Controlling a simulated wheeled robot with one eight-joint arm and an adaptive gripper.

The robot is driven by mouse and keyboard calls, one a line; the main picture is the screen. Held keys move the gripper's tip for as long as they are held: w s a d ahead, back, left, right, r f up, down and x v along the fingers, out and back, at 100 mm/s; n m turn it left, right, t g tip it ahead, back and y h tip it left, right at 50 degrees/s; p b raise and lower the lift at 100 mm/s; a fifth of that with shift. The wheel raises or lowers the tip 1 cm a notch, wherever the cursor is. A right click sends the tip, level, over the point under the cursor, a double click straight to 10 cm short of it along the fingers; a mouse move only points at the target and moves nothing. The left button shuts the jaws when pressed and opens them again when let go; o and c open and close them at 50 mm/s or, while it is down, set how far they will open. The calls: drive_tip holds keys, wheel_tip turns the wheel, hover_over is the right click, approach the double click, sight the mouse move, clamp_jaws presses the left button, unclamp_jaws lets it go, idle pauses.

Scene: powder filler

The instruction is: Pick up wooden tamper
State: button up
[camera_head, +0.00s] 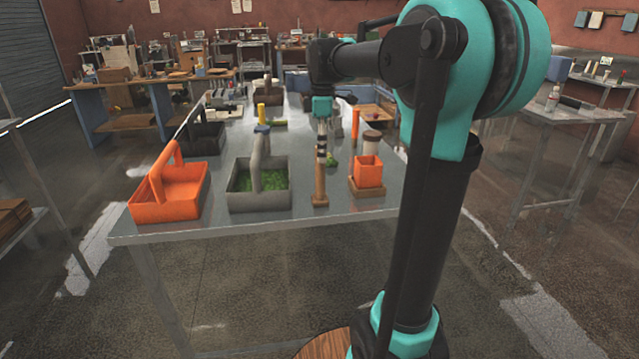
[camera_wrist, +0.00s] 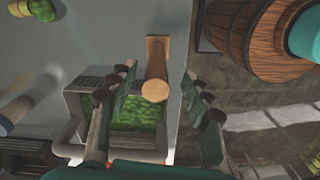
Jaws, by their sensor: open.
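The wooden tamper (camera_head: 320,183) stands upright on the metal table near its front edge, between the grey tray and the small orange box. It is a slim brown handle on a square foot. My gripper (camera_head: 321,148) is right above it, pointing down. In the wrist view the tamper (camera_wrist: 156,75) shows its round top end, with the square foot beyond. The open fingers of my gripper (camera_wrist: 160,82) are on either side of it in that view, with gaps on both sides. No touch is visible.
Left of the tamper is a grey tray (camera_head: 258,209) with green contents, then an orange tray (camera_head: 165,212). Close on the right is an orange box (camera_head: 368,172) on a wooden base. A brown-lidded jar (camera_head: 371,140) and an orange cylinder (camera_head: 355,122) stand behind.

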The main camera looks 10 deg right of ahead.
sight(320, 171)
drive_tip(key=shift+w+a+f, duration=0.15)
drive_tip(key=shift+f, duration=1.75)
drive_tip(key=shift+w+a+f, duration=0.1)
drive_tip(key=shift+a+f, duration=0.05)
drive_tip(key=shift+f, duration=1.75)
drive_tip(key=shift+c, duration=0.4)
clamp_jaws()
drive_tip(key=shift+r, duration=0.1)
